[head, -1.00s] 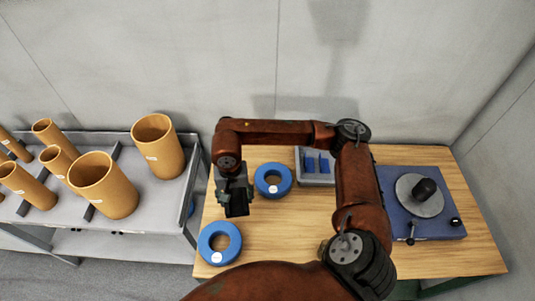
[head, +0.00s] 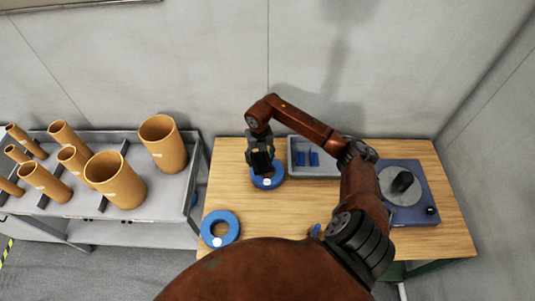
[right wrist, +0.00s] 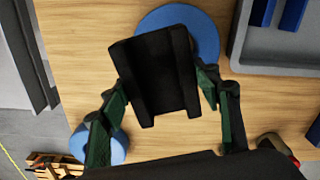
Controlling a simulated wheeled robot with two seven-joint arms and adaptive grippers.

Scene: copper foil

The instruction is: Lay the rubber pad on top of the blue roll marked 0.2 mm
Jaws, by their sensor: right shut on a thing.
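My right gripper (head: 262,158) is shut on a dark, ridged rubber pad (right wrist: 155,85). In the right wrist view its fingers grip the pad at both sides. In the head view the pad appears over the back blue roll (head: 268,184), covering much of it; whether they touch I cannot tell. That roll also shows behind the pad in the right wrist view (right wrist: 182,17). A second blue roll (head: 220,215) lies flat at the table's front left. Both rolls carry small white labels too small to read. My left gripper is not in view.
A grey tray (head: 291,165) with blue blocks stands right of the back roll. A blue machine (head: 410,212) with a grey disc and black knob sits at the right. A grey rack (head: 160,195) with several brown tubes stands left. The wooden table (head: 285,215) is clear in the middle.

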